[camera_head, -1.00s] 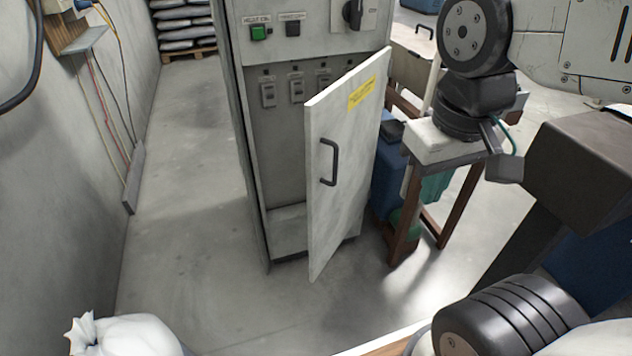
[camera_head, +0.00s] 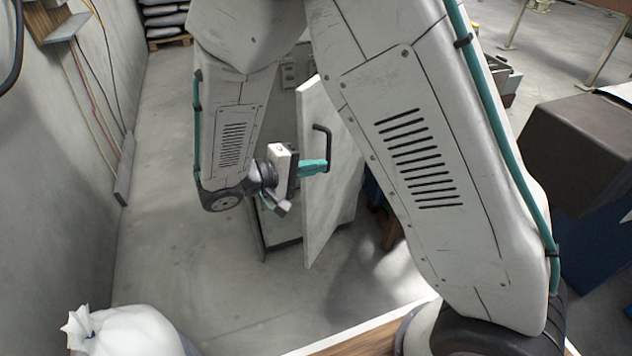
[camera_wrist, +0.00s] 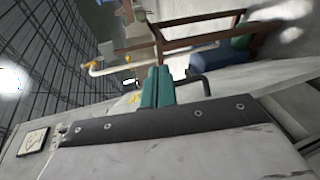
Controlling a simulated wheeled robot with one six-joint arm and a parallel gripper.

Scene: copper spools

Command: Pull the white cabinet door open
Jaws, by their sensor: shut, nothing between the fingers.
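The white cabinet door (camera_head: 335,203) stands partly open, swung out from the grey cabinet (camera_head: 283,222). Its black handle (camera_head: 327,137) is on the outer face. My gripper (camera_head: 326,166) has teal fingers and is at the handle's lower end, in front of the door face. In the wrist view the teal fingers (camera_wrist: 157,88) are together and empty, with the dark handle (camera_wrist: 200,83) just right of them. Whether the fingers touch the handle or door cannot be told. My arm hides most of the cabinet and the door's upper right.
A concrete wall (camera_head: 62,170) runs along the left. A white sack (camera_head: 122,332) sits at the lower left. Bare floor (camera_head: 165,230) lies between the wall and the cabinet. In the wrist view, a brown frame (camera_wrist: 200,30) stands beyond the door.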

